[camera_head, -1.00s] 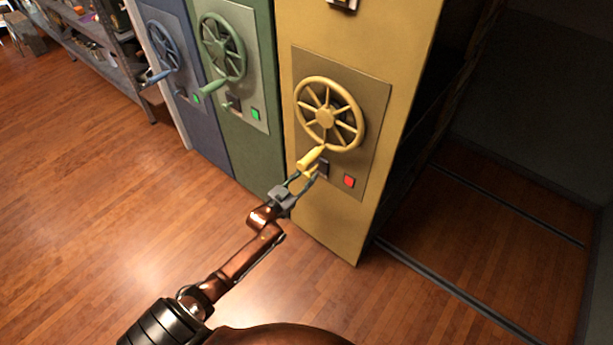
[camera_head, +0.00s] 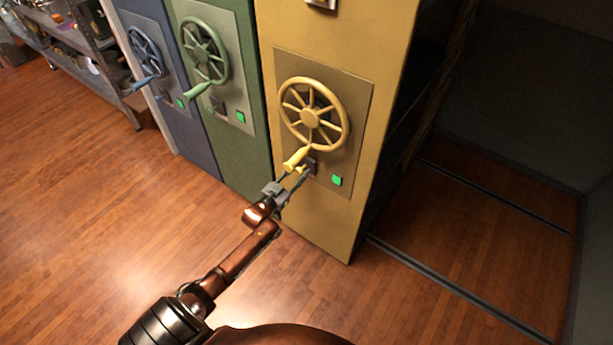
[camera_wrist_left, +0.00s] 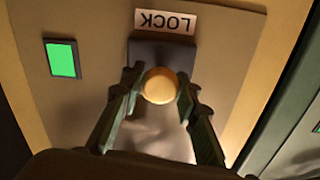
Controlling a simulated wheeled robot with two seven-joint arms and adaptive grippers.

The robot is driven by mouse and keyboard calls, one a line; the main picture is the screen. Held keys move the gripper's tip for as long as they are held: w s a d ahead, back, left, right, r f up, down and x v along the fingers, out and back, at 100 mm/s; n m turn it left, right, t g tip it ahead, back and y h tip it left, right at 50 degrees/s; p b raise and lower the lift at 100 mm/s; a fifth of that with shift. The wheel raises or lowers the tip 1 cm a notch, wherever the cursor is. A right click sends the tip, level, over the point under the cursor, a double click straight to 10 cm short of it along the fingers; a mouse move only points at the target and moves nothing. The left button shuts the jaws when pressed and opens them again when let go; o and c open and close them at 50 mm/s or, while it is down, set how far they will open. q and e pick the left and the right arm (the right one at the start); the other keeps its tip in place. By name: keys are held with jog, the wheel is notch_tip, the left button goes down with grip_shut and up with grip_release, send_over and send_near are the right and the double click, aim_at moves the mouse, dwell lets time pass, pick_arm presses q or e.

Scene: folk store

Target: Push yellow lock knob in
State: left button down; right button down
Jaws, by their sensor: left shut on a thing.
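The yellow lock knob (camera_wrist_left: 160,86) is round and sits on a dark plate (camera_wrist_left: 162,53) under an upside-down LOCK label (camera_wrist_left: 166,22) in the left wrist view. My left gripper (camera_wrist_left: 157,92) has its two fingers on either side of the knob, shut on it. In the head view my left gripper (camera_head: 295,180) reaches the yellow cabinet's panel just below the handwheel's handle (camera_head: 296,158), and the fingers largely hide the knob. A lit green square (camera_head: 337,180) is right of the knob; it also shows in the wrist view (camera_wrist_left: 62,59). My right gripper is not seen.
The yellow handwheel (camera_head: 310,117) is mounted above the knob on the yellow cabinet (camera_head: 375,50). Green (camera_head: 247,150) and blue (camera_head: 195,130) cabinets with similar wheels stand to the left. Wood floor lies open in front, and floor rails (camera_head: 450,288) run at the right.

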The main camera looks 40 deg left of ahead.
pick_arm(q)
jog(key=shift+w+r, duration=0.15)
jog(key=c, duration=1.9)
grip_release()
jog(key=shift+c, duration=0.2)
jog(key=o, duration=0.3)
jog(key=shift+w, duration=0.15)
jog(key=shift+o, duration=0.9)
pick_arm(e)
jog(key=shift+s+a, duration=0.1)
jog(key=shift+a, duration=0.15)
pick_arm(q)
jog(key=shift+s+f, duration=0.2)
jog(key=shift+s, duration=0.05)
jog(key=s, duration=1.1)
jog(key=shift+s, duration=0.35)
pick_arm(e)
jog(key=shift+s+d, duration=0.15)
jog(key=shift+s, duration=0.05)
pick_arm(q)
jog(key=shift+a, duration=0.1)
